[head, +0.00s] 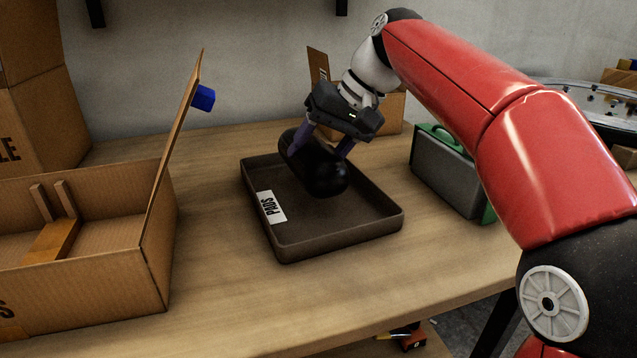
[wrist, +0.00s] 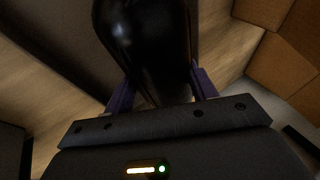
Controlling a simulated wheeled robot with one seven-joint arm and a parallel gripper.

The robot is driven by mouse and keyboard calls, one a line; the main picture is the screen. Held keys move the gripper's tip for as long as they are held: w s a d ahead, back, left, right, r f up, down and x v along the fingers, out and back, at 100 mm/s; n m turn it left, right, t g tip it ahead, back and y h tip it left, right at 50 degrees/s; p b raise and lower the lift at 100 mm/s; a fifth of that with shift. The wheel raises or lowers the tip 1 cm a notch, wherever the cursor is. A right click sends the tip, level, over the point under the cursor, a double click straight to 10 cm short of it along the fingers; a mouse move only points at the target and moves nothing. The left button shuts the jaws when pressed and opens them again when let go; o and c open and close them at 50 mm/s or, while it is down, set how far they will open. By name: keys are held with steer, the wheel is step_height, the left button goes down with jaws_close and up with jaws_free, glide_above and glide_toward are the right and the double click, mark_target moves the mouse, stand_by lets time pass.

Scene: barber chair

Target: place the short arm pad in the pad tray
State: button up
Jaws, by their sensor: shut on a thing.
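The short arm pad (head: 322,170) is a glossy black rounded pad. My gripper (head: 318,150) is shut on it, with purple fingers on either side. The pad is over the pad tray (head: 330,243), a shallow dark brown tray with a white "PADS" label on its left side. I cannot tell whether the pad touches the tray floor. In the wrist view the pad (wrist: 146,45) fills the upper middle between the fingers and hides much of what lies beyond.
An open cardboard box (head: 85,250) with wooden pieces inside stands left, its raised flap near a blue object (head: 203,98). A grey and green case (head: 447,170) stands right of the tray. Another cardboard box (head: 390,112) is behind. The table front is clear.

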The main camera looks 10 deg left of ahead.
step_height(320, 180, down, 4)
steer(key=shift+f+b, duration=0.1)
steer(key=shift+b, duration=0.6)
steer(key=o, duration=1)
steer(key=p+v, duration=0.3)
steer(key=v, duration=0.9)
steer(key=shift+p, duration=0.3)
